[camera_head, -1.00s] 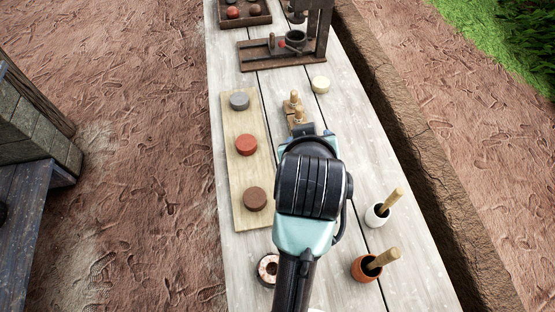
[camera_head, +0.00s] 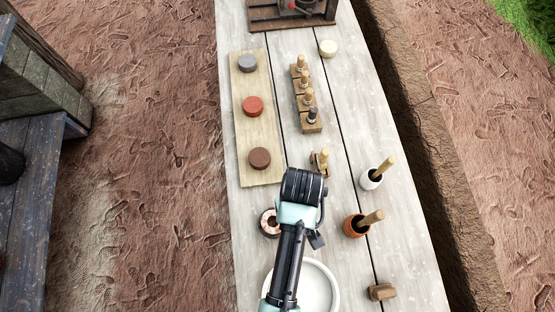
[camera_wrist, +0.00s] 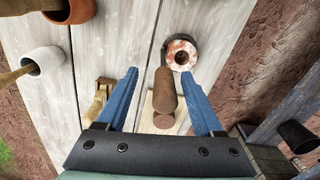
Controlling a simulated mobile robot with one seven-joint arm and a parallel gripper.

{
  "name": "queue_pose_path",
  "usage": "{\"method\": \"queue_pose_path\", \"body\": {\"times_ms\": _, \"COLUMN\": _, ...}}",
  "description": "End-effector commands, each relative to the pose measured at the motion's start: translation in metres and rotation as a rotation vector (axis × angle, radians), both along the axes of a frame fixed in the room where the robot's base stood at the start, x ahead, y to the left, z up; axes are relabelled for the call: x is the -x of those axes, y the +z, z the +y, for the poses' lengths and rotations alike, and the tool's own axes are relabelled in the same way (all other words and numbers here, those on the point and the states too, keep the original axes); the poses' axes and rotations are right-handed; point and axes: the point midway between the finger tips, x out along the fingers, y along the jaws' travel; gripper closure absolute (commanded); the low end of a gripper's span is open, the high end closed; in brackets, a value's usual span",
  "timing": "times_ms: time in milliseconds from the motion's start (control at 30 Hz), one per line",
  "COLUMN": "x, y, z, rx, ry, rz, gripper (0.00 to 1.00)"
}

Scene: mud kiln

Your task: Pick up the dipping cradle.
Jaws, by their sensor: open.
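My gripper (camera_wrist: 168,97) points down with its two blue fingers apart. In the wrist view, a brown upright-looking cylinder (camera_wrist: 165,88) shows between the fingers, apart from both. It looks like the handle of the dipping cradle, but I cannot be sure. In the head view my arm hides this spot, and any base of the cradle is hidden. A small brass-coloured piece with a wooden peg (camera_head: 320,162) stands just beyond my wrist; it also shows left of the fingers in the wrist view (camera_wrist: 100,95).
A speckled ring (camera_head: 268,223) and a white bowl (camera_head: 332,282) lie close to my arm. A white pot (camera_head: 370,180) and an orange pot (camera_head: 355,226) hold wooden handles at right. A board (camera_head: 245,175) carries three discs. A stamp rack (camera_head: 310,125) stands beyond.

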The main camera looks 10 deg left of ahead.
Motion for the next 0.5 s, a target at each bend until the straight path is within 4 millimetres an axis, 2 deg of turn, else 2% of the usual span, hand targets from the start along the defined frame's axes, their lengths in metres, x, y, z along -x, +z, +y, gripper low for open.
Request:
{"method": "queue_pose_path", "body": {"times_ms": 333, "x": -0.002, "y": -0.038, "z": 0.009, "rx": 0.001, "ry": 0.0, "rz": 0.002, "gripper": 0.32}}
{"method": "queue_pose_path", "body": {"times_ms": 500, "x": -0.003, "y": -0.048, "z": 0.009, "rx": 0.0, "ry": 0.0, "rz": -0.001, "gripper": 0.32}}
